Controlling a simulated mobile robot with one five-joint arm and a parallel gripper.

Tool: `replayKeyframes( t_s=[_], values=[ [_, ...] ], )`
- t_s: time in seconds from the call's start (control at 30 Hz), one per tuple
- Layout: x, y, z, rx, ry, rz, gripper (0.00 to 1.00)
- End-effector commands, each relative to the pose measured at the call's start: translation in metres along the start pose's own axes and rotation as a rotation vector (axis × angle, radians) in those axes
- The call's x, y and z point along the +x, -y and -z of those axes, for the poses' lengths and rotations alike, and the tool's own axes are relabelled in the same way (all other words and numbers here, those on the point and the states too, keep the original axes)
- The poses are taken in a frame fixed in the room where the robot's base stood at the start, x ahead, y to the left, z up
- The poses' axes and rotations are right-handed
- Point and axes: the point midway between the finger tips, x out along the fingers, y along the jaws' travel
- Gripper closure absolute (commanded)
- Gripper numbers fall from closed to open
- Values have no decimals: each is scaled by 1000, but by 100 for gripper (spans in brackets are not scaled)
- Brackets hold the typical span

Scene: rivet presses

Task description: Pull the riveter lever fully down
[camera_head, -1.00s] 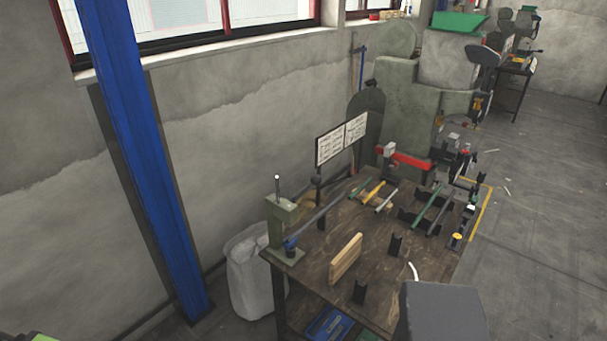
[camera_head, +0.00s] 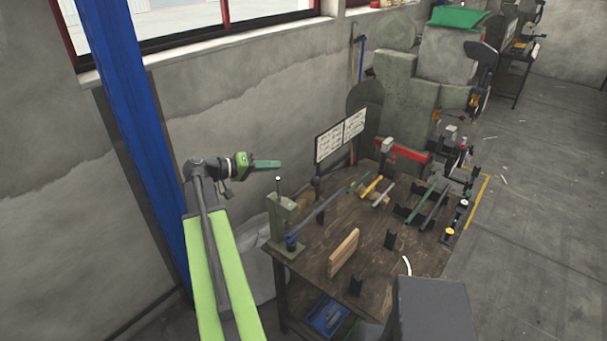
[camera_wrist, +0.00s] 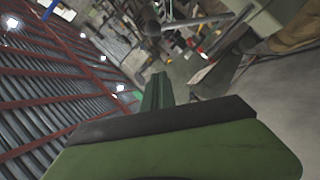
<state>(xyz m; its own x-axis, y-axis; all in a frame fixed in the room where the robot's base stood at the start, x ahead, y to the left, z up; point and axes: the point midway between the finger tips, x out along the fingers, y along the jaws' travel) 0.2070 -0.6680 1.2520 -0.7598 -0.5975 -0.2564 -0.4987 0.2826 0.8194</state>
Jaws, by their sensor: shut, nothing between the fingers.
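The green riveter (camera_head: 283,222) stands at the table's left corner, with a thin upright rod and pale tip on top. A long grey bar, which looks like its lever (camera_head: 320,208), slants from a blue part at its foot up to the right. In the wrist view a grey rod with a dark ball end (camera_wrist: 152,28) crosses the top, beside a pale green body. My gripper (camera_head: 279,163) is shut and empty, pointing right, above and left of the riveter in the picture, with no visible contact. Its green fingers also show in the wrist view (camera_wrist: 158,80).
The wooden table (camera_head: 375,265) holds a wooden block (camera_head: 343,252), several black brackets and other coloured levers to the right. A white sign (camera_head: 340,136) stands behind. A blue column (camera_head: 130,110) is at left, close to my arm. A white sack is partly hidden behind my arm.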

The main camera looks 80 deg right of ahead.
Motion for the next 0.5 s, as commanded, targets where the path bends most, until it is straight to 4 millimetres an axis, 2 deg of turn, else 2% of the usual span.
replayKeyframes(
  t_s=[0.27,0.37,0.5],
  values=[
    [3,2,-1,-2,0,3,100],
    [16,3,-2,-2,1,3,100],
    [44,4,-2,-2,3,2,100]
  ],
)
